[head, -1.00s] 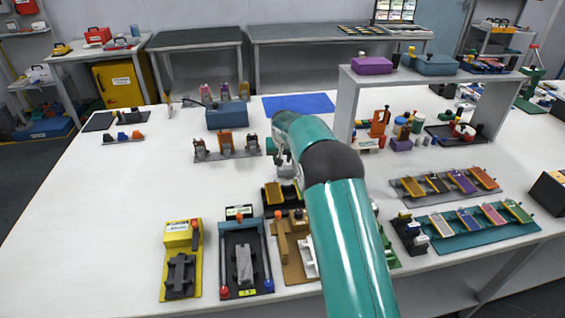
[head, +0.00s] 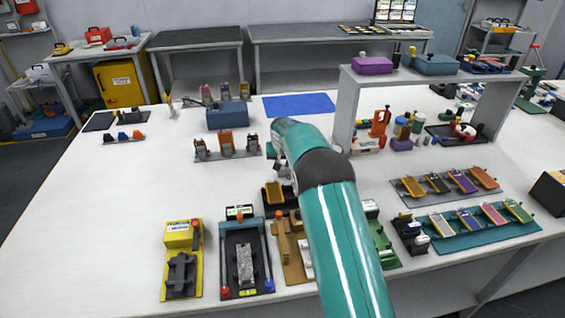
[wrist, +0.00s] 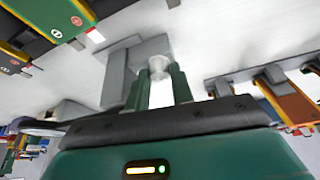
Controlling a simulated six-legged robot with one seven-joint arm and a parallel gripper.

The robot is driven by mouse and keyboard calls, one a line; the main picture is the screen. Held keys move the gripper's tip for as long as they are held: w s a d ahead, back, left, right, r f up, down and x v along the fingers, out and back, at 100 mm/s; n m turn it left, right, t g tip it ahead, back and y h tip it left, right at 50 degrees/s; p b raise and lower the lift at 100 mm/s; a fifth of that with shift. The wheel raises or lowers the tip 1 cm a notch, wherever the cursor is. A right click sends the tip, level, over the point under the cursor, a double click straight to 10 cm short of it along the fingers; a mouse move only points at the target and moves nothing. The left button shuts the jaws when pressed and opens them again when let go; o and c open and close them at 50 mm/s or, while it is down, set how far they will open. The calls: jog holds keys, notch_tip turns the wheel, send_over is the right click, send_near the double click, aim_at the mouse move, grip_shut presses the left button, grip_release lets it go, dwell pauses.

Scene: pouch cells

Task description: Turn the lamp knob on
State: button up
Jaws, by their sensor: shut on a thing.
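My gripper (wrist: 163,88) has its two green fingers shut on a small pale grey knob (wrist: 159,66) in the wrist view. A grey block-like body (wrist: 118,72) stands right beside the knob. I cannot tell from the view how far the knob is turned. In the head view my teal arm covers most of the gripper and the knob. No lamp can be clearly made out there.
A yellow station (head: 170,270) stands left of the railed one. A row of upright clips (head: 227,146) and a blue box (head: 227,117) lie behind. A grey shelf (head: 345,105) and trays of coloured pouches (head: 480,228) are at right.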

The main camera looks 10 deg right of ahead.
jog(key=shift+a+m+h, duration=0.1)
jog(key=shift+m+h, duration=0.7)
jog(key=shift+m, duration=1.1)
grip_shut()
grip_release()
jog(key=o, duration=0.7)
jog(key=shift+g, duration=0.3)
jog(key=v, duration=1.3)
jog(key=shift+s+r, duration=0.25)
jog(key=shift+r, duration=0.05)
jog(key=shift+r, duration=0.1)
